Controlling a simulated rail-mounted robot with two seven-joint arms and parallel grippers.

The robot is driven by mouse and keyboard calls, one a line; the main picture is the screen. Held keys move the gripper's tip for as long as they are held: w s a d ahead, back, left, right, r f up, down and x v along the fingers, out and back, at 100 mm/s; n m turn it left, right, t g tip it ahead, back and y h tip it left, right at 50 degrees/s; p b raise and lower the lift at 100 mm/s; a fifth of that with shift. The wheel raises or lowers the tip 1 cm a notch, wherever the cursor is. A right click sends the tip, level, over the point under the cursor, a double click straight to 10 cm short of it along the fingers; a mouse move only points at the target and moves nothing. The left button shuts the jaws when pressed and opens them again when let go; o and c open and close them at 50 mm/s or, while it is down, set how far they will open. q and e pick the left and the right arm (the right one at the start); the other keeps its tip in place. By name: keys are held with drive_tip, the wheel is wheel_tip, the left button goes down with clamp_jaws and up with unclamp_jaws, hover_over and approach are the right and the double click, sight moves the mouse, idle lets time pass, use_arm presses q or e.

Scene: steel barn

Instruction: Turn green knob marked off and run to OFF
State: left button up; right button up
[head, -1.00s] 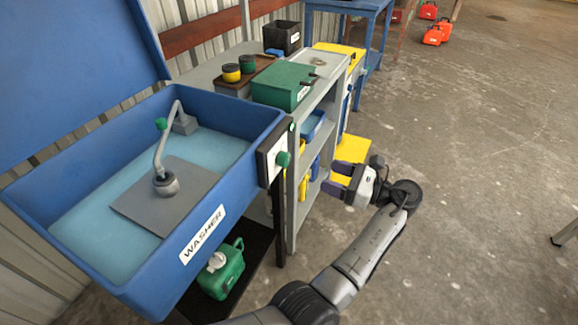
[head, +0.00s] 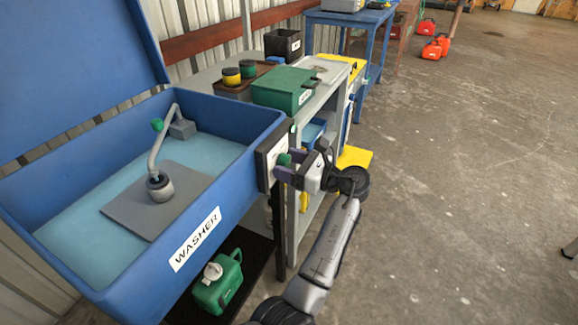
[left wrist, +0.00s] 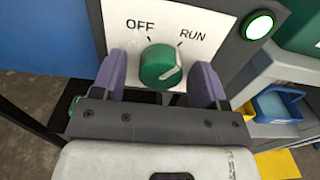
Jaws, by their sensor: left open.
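The green knob (head: 284,159) sits on a white plate on the control panel at the right end of the blue washer (head: 204,240). In the left wrist view the knob (left wrist: 158,64) is close, with OFF printed at upper left and RUN at upper right. Its white mark shows on the right part of its face, on the RUN side; the exact angle is hard to read. My left gripper (left wrist: 162,82) is open, with one purple finger on each side of the knob. I see gaps between fingers and knob. My right gripper is out of view.
A round green light (left wrist: 259,25) glows on the panel beside RUN. A grey shelf (head: 327,97) with a green box (head: 284,90) stands close behind the panel. A green can (head: 219,283) is below the washer.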

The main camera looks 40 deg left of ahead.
use_arm(q)
drive_tip(key=shift+c, duration=0.2)
drive_tip(key=c, duration=0.9)
drive_tip(key=n+p, duration=0.1)
drive_tip(key=p, duration=0.4)
drive_tip(key=n+p, duration=0.2)
drive_tip(key=p, duration=0.2)
drive_tip(key=shift+r+p, duration=0.35)
drive_tip(key=shift+n+p, duration=0.4)
drive_tip(key=shift+n, duration=0.1)
drive_tip(key=shift+f+n+p, duration=0.15)
drive_tip(key=shift+n+p, duration=0.3)
drive_tip(key=shift+n, duration=0.45)
drive_tip(key=n, duration=0.2)
drive_tip(key=shift+w+n+p, duration=0.1)
drive_tip(key=shift+n+p, duration=0.2)
drive_tip(key=shift+n, duration=0.1)
drive_tip(key=n, duration=0.3)
drive_tip(key=shift+f, duration=0.1)
drive_tip(key=shift+n, duration=1.2)
